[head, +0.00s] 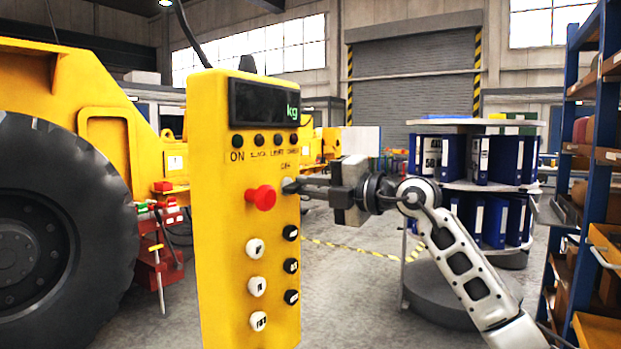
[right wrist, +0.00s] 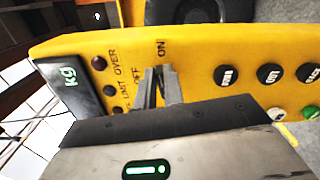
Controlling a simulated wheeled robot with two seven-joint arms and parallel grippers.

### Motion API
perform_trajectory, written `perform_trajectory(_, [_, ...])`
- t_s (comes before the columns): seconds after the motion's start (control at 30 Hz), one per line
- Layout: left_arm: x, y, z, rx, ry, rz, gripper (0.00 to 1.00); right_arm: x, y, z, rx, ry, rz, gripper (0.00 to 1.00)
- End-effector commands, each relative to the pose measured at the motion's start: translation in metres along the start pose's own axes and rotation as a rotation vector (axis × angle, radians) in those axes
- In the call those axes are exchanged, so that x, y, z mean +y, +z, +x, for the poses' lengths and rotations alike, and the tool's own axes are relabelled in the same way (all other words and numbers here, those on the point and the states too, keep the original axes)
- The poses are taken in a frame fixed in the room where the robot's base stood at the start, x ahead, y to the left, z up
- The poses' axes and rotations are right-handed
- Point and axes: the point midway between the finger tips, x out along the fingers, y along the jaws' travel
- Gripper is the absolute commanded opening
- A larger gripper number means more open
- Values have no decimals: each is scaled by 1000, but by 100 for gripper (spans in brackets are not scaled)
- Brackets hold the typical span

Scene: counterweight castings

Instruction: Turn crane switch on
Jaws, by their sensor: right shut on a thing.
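A yellow crane control box (head: 222,200) stands upright in the middle of the head view; its face also fills much of the right wrist view (right wrist: 210,45). My right gripper (head: 290,186) reaches in from the right to the box's face, just right of a red mushroom button (head: 261,197). In the right wrist view its fingers (right wrist: 160,84) are shut at the ON and OFF lettering. The crane switch is between the fingertips and mostly hidden, so its position cannot be read. My left gripper is not in view.
The box carries a kg display (head: 263,103), white buttons (head: 257,287) and black buttons (head: 291,267). A large tyre (head: 60,220) of a yellow machine stands left. A round rack of blue binders (head: 490,220) and a blue shelf (head: 575,180) stand right. Floor between is open.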

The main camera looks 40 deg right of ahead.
Motion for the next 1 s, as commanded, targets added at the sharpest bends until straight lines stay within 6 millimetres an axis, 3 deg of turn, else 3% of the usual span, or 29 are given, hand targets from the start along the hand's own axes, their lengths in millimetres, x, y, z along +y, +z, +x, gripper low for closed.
perform_trajectory(0.4, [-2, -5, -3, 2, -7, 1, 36, -3, 0, 0, 0, -1, 173, 0])
perform_trajectory(0.93, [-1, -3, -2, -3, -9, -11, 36, -4, 0, 0, 0, -1, 193, 0])
perform_trajectory(0.97, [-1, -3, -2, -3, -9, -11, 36, -4, 0, 0, 0, -1, 193, 18])
perform_trajectory(1.0, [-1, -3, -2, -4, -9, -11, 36, -4, 0, 0, 0, -1, 193, 29])
